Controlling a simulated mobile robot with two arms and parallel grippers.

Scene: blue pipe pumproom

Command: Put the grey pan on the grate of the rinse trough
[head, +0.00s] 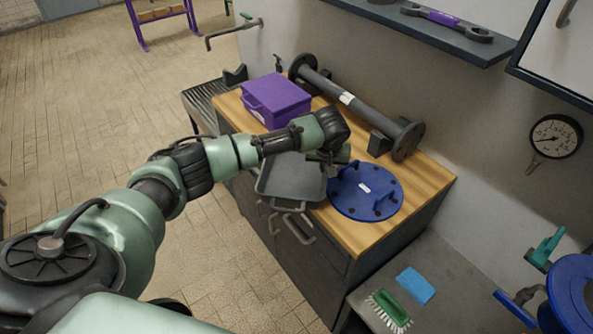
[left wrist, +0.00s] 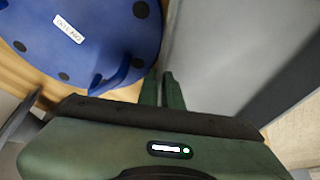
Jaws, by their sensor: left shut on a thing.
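The grey pan (head: 290,180) is a shallow tray near the front edge of the wooden counter, partly hidden by my left arm. In the left wrist view the pan (left wrist: 215,50) fills the upper right. My left gripper (head: 328,160) is shut on the pan's edge; its fingers (left wrist: 162,88) also show in the left wrist view. The rinse trough's grate (head: 207,93) is at the far left end of the counter, below a wall tap. The pan is apart from it. My right gripper is not in view.
A blue flange cover (head: 366,191) lies right beside the pan. A purple box (head: 276,100) stands between the pan and the trough. A flanged grey pipe (head: 350,102) lies along the wall. A green brush (head: 388,311) and blue cloth (head: 416,286) lie lower right.

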